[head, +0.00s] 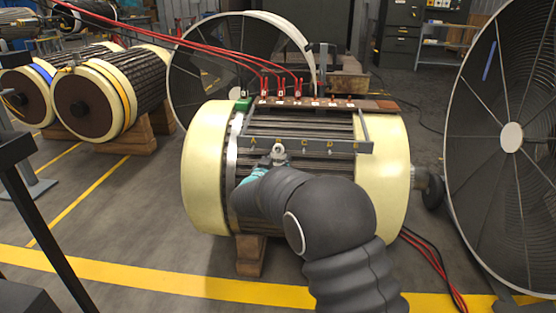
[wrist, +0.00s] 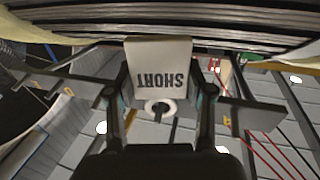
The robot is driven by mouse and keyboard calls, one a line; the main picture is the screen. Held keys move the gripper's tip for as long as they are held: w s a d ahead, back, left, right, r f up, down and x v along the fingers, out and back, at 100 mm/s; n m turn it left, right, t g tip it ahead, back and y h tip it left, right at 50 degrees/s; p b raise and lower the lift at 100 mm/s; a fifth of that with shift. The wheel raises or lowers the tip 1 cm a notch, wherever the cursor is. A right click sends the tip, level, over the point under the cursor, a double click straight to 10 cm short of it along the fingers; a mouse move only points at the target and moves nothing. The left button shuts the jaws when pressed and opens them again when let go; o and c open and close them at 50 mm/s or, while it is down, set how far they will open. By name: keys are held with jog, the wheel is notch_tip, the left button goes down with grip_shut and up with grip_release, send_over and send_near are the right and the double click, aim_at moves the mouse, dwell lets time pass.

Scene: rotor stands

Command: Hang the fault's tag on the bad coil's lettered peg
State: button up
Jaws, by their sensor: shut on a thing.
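A white tag (wrist: 158,64) marked SHORT, upside down in the wrist view, is held by its sides between the two fingers of my gripper (wrist: 161,88). Its ring (wrist: 151,105) shows a dark peg-like piece inside its opening; I cannot tell whether the ring is fully around a peg. In the head view my gripper (head: 277,163) is at the grey lettered rail (head: 340,146) on the front of the cream-ended rotor (head: 385,125). The ring shows there too (head: 278,149), between the A and C marks. The lower tag is hidden by my arm.
Terminals with red leads (head: 265,75) run along the rotor's top. A large round fan guard (head: 510,190) stands at right, another (head: 200,80) behind. Other rotors (head: 90,98) rest on wooden blocks at left. Floor is open in front, with a yellow stripe (head: 150,276).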

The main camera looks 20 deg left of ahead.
jog(key=shift+f, duration=0.1)
jog(key=o, duration=1.2)
jog(key=shift+o, duration=0.2)
